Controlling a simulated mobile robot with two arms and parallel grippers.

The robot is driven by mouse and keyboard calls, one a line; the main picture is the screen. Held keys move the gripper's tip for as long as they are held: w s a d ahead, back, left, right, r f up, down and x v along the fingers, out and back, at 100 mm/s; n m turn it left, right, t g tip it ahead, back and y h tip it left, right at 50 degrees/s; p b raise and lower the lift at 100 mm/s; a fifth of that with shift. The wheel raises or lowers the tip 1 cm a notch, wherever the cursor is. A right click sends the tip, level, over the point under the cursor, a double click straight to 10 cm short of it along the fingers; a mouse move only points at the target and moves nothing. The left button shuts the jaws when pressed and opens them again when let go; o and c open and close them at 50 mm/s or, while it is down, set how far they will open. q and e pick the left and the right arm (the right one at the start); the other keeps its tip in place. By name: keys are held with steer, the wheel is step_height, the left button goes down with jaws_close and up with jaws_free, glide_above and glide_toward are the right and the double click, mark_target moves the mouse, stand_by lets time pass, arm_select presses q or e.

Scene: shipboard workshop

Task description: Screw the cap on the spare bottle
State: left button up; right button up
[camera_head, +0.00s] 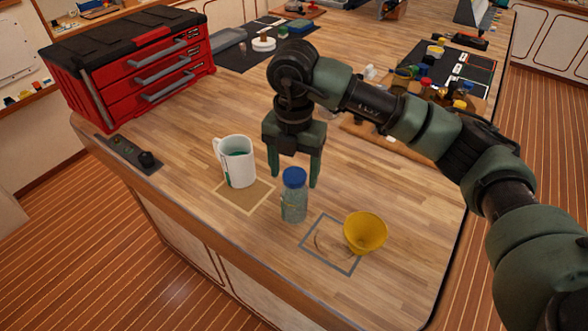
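The bottle (293,208) is clear, bluish glass or plastic and stands upright on the wooden bench top. A blue cap (294,177) sits on its mouth; how tightly it is screwed cannot be seen. My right gripper (295,183) points down with its two green fingers apart. In the picture one finger is on each side of the cap, with gaps between. The bottle appears in front of the fingers, and I see no contact. My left gripper is not in view.
A yellow funnel (365,232) is at the right, by a grey outlined square (316,254). A red toolbox (140,70) stands at the back left. The bench's front edge is close.

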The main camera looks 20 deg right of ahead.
mark_target(294, 176)
steer(key=o, duration=0.6)
steer(key=shift+c, duration=0.2)
steer(key=shift+r+p, duration=1.75)
steer(key=shift+r, duration=1.3)
